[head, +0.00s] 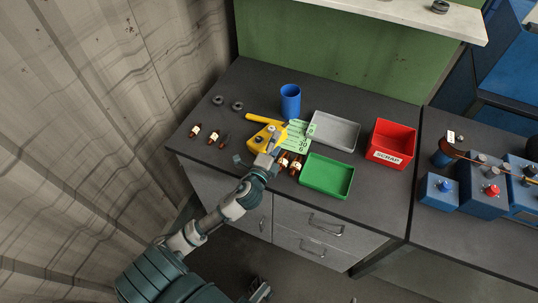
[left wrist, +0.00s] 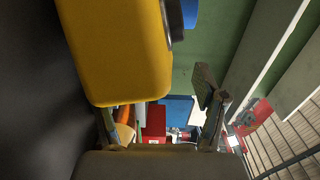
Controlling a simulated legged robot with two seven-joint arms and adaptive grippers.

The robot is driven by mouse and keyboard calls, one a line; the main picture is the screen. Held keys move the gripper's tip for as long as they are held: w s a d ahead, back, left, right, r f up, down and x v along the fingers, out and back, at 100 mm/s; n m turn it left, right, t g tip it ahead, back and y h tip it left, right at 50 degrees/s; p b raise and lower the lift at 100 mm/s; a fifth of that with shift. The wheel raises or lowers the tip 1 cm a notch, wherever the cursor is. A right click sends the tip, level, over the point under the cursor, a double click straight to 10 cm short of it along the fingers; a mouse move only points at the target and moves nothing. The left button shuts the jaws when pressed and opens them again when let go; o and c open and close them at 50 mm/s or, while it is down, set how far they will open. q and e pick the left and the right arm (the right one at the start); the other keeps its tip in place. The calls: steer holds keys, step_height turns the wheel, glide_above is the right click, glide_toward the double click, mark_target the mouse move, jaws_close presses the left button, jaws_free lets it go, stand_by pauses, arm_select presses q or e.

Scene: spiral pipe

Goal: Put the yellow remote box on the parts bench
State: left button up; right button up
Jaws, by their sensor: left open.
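The yellow remote box (head: 262,138) is at the left-middle of a dark-topped bench (head: 190,156) with grey drawers. My left gripper (head: 256,146) is open at the box's near side and hides part of it. In the left wrist view the yellow box (left wrist: 115,50) is very close and fills the upper left. It covers part of one finger, while the other finger (left wrist: 208,90) stands apart to the right. I cannot tell whether a finger touches the box. My right gripper is not clearly seen.
Close by are a yellow bar (head: 262,119), blue cup (head: 290,100), printed card (head: 298,136) and small brown bottles (head: 296,166). A grey tray (head: 334,131), green tray (head: 327,177) and red scrap bin (head: 392,143) stand right. Another bench (head: 440,225) holds blue boxes.

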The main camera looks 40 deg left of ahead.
arm_select(q)
steer(key=v, duration=1.2)
steer(key=shift+d+r+p, duration=0.15)
steer(key=shift+p, duration=0.15)
arm_select(e)
steer(key=shift+s+d+f+g, duration=0.25)
steer(key=shift+s+g, duration=0.15)
steer(key=shift+s, duration=0.25)
steer(key=shift+s+d+f+g, duration=0.25)
steer(key=shift+s+g, duration=0.15)
steer(key=shift+s, duration=0.2)
arm_select(q)
steer(key=shift+a, duration=0.3)
arm_select(e)
steer(key=shift+a, duration=0.2)
arm_select(q)
steer(key=shift+d, duration=0.2)
arm_select(e)
steer(key=shift+d, duration=0.15)
